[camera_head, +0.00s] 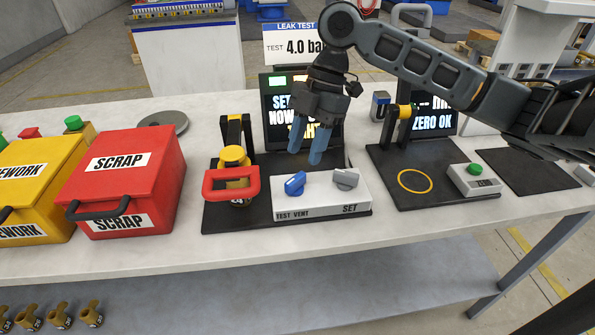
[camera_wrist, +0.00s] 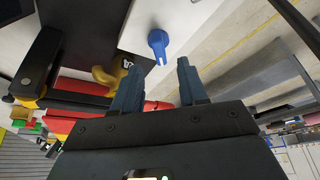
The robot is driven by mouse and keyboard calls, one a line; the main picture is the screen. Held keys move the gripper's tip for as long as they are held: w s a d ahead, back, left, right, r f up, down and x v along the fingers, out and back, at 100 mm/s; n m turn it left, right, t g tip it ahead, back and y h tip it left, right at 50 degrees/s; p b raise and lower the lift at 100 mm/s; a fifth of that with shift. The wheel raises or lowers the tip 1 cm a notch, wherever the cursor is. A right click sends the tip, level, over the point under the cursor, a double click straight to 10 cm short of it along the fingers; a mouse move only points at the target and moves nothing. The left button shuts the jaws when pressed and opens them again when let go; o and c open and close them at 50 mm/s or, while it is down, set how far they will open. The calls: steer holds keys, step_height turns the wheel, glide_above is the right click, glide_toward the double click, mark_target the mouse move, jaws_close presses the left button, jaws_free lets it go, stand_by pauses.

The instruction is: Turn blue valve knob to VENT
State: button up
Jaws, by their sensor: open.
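The blue valve knob (camera_head: 295,184) sits on the left part of a white control box (camera_head: 318,200) with TEST and VENT printed on its front edge. Its bar is turned at a slant, but I cannot tell which label it points to. My gripper (camera_head: 306,157) is open and empty, its blue fingers pointing down above and behind the knob, apart from it. In the wrist view, the knob (camera_wrist: 158,43) lies beyond the gap between the two fingertips (camera_wrist: 160,66). A grey knob (camera_head: 346,178) sits to the right, near the SET label.
A red clamp handle (camera_head: 231,184) and a yellow-capped brass part (camera_head: 234,157) stand just left of the box. A leak-test screen (camera_head: 277,123) rises behind. The red SCRAP bin (camera_head: 128,178) is farther left. A second station mat (camera_head: 391,192) lies right.

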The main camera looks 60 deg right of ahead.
mark_target(297, 177)
steer(key=shift+p+x, duration=0.35)
steer(key=shift+x, duration=2.8)
jaws_close()
